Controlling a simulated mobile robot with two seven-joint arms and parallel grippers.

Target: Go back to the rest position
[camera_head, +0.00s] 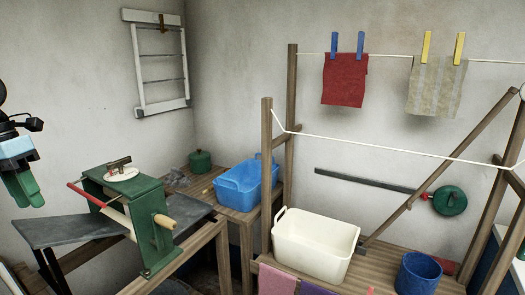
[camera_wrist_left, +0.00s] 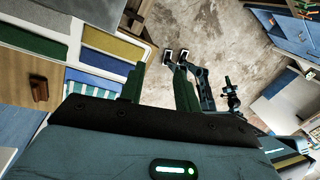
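My left gripper (camera_head: 25,188) hangs at the left edge of the head view, in the air in front of the wall, with its green fingers pointing down. In the left wrist view its two green fingers (camera_wrist_left: 160,90) stand apart with nothing between them, so it is open and empty. It is clear of the green hand-cranked machine (camera_head: 150,225), which stands to its right on a grey board. My right gripper does not show in the head view, and I cannot make it out in the wrist view.
A blue tub (camera_head: 245,186) and a green pot (camera_head: 201,161) stand on the back bench. A cream tub (camera_head: 312,246) and a blue bucket (camera_head: 418,273) stand on the right bench. Wooden posts and a line (camera_head: 390,147) rise there. Red cloth (camera_head: 345,80) hangs behind.

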